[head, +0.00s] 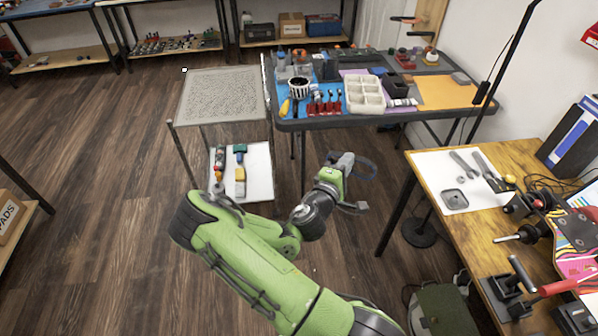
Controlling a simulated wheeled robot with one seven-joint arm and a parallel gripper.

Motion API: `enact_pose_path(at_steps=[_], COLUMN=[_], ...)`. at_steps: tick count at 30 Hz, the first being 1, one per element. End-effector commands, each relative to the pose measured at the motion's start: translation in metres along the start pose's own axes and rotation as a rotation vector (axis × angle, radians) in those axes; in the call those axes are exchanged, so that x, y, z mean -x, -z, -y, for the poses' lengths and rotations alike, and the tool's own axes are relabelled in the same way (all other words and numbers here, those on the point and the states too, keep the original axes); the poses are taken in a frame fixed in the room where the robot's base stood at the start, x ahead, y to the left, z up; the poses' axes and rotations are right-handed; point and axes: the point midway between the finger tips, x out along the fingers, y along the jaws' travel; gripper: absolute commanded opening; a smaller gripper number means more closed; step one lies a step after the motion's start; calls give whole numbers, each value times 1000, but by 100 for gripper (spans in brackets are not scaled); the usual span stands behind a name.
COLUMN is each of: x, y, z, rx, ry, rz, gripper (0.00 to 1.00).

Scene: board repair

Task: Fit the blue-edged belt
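My gripper (343,160) is at the end of my green arm, in the middle of the head view, over the floor in front of the dark table. A thin dark loop with a bluish edge, which looks like the belt (375,172), sticks out to the right from the gripper. It hangs in the air, touching no table, and appears held by the gripper. The fingers are small and partly hidden, so the exact grip point is unclear. I cannot make out where the belt fits.
The dark table (290,125) holds a white compartment tray (364,94), a striped cup and several tools. A wooden bench (425,195) at right carries tools and clamps. A perforated-top cart (222,95) stands left.

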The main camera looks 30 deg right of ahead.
Motion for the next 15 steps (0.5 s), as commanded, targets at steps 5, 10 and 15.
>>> enact_pose_path(at_steps=[5, 10, 15], x=[-33, -45, -39], y=[-90, -175, -252], z=[7, 32, 72], rx=[-14, -21, -27], ry=[43, 83, 117], rz=[257, 497, 721], gripper=[0, 0, 0])
